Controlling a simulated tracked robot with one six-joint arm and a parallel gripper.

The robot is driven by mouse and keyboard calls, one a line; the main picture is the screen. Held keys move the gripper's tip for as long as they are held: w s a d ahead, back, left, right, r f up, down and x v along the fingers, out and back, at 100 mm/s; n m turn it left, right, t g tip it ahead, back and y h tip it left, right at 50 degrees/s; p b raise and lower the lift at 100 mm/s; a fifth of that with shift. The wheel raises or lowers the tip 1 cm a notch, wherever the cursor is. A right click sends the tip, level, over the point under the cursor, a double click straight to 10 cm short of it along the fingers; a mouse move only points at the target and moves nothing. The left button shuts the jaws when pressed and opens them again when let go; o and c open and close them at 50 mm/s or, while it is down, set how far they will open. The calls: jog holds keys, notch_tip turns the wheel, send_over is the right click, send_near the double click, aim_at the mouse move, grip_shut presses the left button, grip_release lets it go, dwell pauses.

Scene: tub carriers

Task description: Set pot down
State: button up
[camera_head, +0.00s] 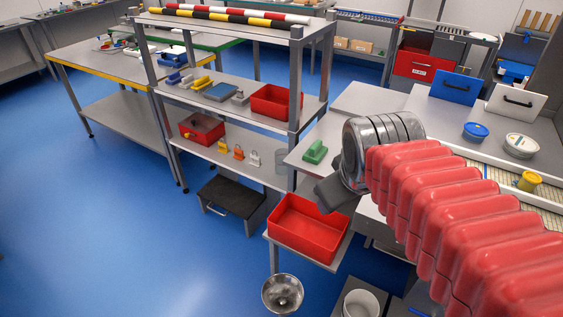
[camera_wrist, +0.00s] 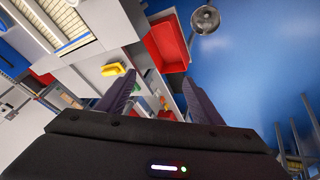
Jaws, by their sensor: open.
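My gripper (camera_head: 334,193) hangs in the middle of the head view, over the area of the red tub; its jaws are partly hidden by the wrist. In the wrist view its two dark fingers (camera_wrist: 160,98) are spread apart, with no pot visible between them. I cannot tell which vessel is the task's pot. A white round pot (camera_head: 360,304) stands at the bottom of the head view, cut off by the frame edge. A grey cup-like vessel (camera_head: 281,161) is on the lower shelf.
A red tub (camera_head: 300,249) sits on a low shelf; it also shows in the wrist view (camera_wrist: 180,62). A steel bowl (camera_head: 282,293) is in front of it. A green block (camera_head: 315,151) lies on the bench beside my wrist. Blue floor is clear at left.

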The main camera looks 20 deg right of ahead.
jog(key=s+a+f+m+y, duration=0.1)
jog(key=s+a+f+m, duration=0.1)
jog(key=s+a, duration=0.3)
jog(key=shift+s+a+f+m+y, duration=0.35)
jog(key=shift+a+m, duration=0.25)
jog(key=shift+a, duration=0.6)
